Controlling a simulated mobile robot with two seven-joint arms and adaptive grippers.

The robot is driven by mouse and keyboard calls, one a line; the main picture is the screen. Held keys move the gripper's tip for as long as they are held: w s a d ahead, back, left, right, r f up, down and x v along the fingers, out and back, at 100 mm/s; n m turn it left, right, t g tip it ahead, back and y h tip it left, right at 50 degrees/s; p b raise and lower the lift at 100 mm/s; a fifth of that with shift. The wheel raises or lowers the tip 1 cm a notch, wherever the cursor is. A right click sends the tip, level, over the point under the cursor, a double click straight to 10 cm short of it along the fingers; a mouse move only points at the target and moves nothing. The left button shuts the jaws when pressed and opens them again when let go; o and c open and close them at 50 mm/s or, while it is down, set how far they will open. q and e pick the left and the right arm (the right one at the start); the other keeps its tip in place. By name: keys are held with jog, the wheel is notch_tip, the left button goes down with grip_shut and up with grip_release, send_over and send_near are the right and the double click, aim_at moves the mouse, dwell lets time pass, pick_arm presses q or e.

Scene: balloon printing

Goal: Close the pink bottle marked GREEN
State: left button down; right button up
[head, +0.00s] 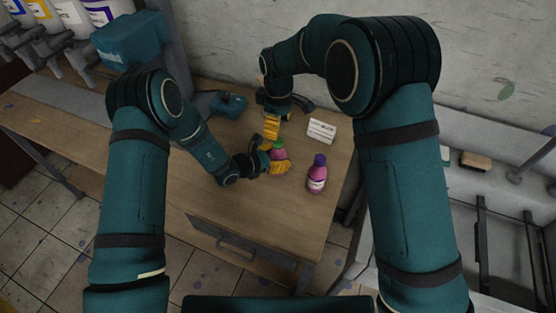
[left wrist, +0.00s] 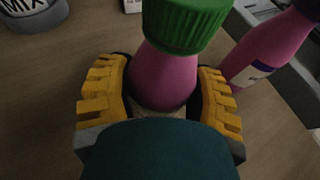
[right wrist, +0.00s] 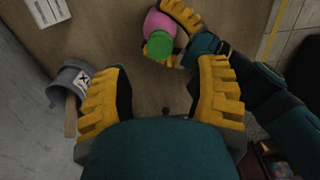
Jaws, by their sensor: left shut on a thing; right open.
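A pink bottle (left wrist: 165,75) with a green cap (left wrist: 187,22) stands between the yellow fingers of my left gripper (left wrist: 163,98), which is shut around its body. The cap sits on top of the neck; I cannot tell how tightly. In the head view the bottle (head: 277,154) is on the table, partly covered by my left gripper (head: 279,166). Its label is hidden. My right gripper (head: 270,130) is open and empty, just behind the bottle. In the right wrist view the green cap (right wrist: 159,45) lies beyond the open fingers (right wrist: 162,100).
A second pink bottle (head: 317,178) with a purple cap stands right of the held one. A white card (head: 321,130) stands behind it. A grey cup marked MIX (left wrist: 36,14) and a teal item (head: 228,105) are also on the table. The table's front left is clear.

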aim_at(278, 140)
notch_tip(278, 140, down, 7)
jog(key=shift+r, duration=0.2)
dwell(0.3)
grip_shut()
jog(key=shift+c, duration=0.4)
grip_release()
jog(key=shift+o, duration=0.4)
jog(key=shift+r, duration=4.05)
jog(key=shift+f, duration=0.1)
jog(key=shift+f, duration=3.95)
